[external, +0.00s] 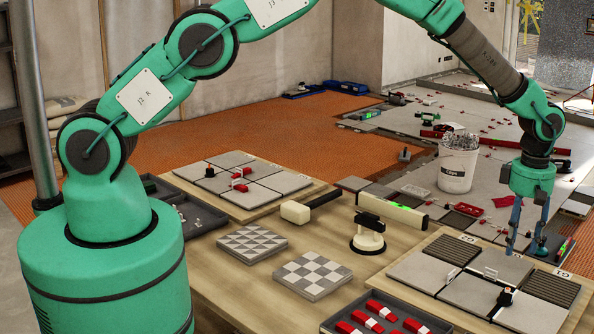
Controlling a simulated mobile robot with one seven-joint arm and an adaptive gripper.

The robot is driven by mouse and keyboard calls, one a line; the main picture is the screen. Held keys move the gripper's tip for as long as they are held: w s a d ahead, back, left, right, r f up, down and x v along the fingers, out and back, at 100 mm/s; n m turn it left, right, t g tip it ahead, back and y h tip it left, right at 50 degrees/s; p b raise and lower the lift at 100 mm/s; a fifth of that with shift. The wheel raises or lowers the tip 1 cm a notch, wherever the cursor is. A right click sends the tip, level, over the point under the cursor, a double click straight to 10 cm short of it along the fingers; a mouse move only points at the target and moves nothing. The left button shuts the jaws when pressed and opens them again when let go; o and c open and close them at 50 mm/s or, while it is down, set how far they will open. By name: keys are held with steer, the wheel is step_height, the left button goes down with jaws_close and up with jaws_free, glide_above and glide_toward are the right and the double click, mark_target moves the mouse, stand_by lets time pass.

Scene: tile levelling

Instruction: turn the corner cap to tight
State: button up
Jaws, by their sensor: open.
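A small dark cap (506,297) stands where tile corners meet on the right-hand tile board (455,317); I take it as the corner cap. It looks upright; how tight it is cannot be told. My gripper (527,246) points down above the far right part of this board. Its two blue fingers are spread apart with nothing held between them. It appears apart from the cap, up and to the right of it in the picture. Another dark knob (541,247) shows by the right fingertip; whether they touch is unclear.
White clips (490,271) stand on the board. A tray of red wedges (378,318), a suction cup (368,238), a level (392,214), a mallet (297,211) and tile samples share the bench. A white bucket (457,165) stands behind.

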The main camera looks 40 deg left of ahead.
mark_target(508, 289)
stand_by(0.4)
step_height(508, 289, down, 14)
steer(key=shift+r, duration=0.1)
stand_by(0.7)
jaws_close()
